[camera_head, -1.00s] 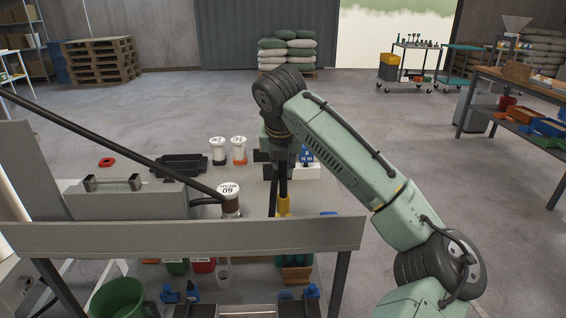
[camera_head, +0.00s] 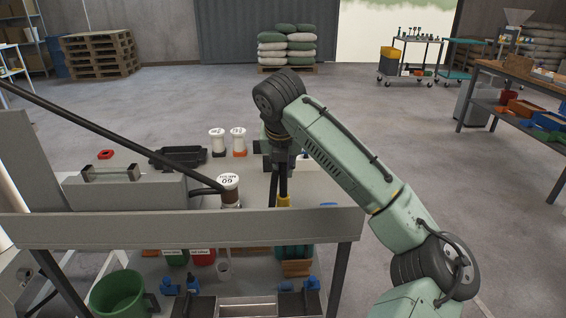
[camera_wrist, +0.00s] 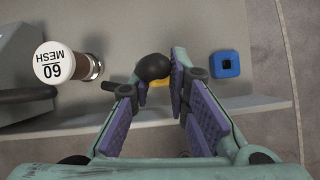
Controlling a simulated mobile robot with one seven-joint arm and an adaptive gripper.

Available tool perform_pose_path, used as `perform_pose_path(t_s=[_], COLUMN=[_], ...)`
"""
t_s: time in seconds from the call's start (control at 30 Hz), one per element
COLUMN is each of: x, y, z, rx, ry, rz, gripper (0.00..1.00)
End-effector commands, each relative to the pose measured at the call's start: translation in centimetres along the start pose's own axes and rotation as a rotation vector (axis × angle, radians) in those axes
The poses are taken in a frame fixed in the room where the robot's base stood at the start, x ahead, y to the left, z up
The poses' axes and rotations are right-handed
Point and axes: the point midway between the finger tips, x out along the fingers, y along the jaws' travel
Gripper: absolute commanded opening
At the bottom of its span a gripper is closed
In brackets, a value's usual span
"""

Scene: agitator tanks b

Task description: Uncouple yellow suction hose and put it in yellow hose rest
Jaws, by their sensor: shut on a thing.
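My gripper (camera_head: 282,162) is at the bench's right part, pointing down. Its two purple-padded fingers (camera_wrist: 157,76) are closed on the dark hose (camera_wrist: 152,66), whose rounded black top shows between them in the wrist view. In the head view the black hose (camera_head: 283,183) runs down from the gripper to a yellow fitting (camera_head: 284,201). Only a small part of the yellow (camera_wrist: 184,89) shows in the wrist view. The front panel hides the fitting's lower end, so I cannot tell whether it is coupled. I cannot make out the yellow hose rest.
A 60 mesh strainer (camera_head: 229,190) with a white cap stands left of the gripper. A blue square part (camera_wrist: 225,63) sits to the right. The raised front panel (camera_head: 150,228) borders the bench.

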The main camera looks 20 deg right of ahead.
Motion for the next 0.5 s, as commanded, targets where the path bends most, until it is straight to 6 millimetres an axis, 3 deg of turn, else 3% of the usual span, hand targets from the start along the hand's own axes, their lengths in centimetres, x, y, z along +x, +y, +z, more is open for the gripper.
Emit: perform_pose_path(t_s=[0.37, 0.5], x=[0.01, 0.01], y=[0.00, 0.00], z=[-0.01, -0.01], rx=[0.000, 0.000], ry=[0.000, 0.000], rz=[0.000, 0.000], gripper=[0.39, 0.40])
